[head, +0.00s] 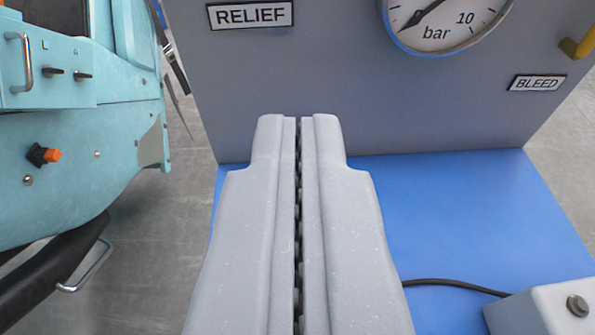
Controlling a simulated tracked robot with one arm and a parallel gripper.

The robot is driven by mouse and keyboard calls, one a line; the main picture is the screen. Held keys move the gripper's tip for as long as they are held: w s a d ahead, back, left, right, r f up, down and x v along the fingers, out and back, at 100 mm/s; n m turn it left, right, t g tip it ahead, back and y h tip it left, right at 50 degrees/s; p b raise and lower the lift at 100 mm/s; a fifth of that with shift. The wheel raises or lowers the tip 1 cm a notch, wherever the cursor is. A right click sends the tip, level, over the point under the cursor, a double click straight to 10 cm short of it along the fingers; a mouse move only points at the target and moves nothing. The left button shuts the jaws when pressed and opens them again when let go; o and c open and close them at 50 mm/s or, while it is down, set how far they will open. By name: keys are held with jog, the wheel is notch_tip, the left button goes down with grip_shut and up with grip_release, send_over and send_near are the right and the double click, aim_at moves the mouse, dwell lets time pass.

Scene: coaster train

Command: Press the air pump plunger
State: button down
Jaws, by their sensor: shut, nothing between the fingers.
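My gripper (299,120) fills the lower middle of the head view. Its two grey fingers are shut against each other, with nothing between them. The fingertips show in front of the grey panel (400,110), above its lower edge in the picture. I cannot tell whether they touch it. No pump plunger can be made out in this view. The fingers hide part of the blue base (480,215) and of the panel.
The panel carries a RELIEF label (250,14), a bar gauge (440,20), a BLEED label (537,83) and a yellow handle (580,45). A pale box (540,312) with a black cable (455,283) sits lower right. A turquoise train car (70,150) stands left.

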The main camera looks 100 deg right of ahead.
jog(key=x, duration=0.3)
jog(key=shift+d+f+p, duration=0.15)
jog(key=shift+f+p, duration=0.1)
jog(key=shift+p, duration=0.05)
jog(key=shift+f, duration=1.85)
notch_tip(320, 180, down, 6)
jog(key=p, duration=0.1)
jog(key=shift+w, duration=0.1)
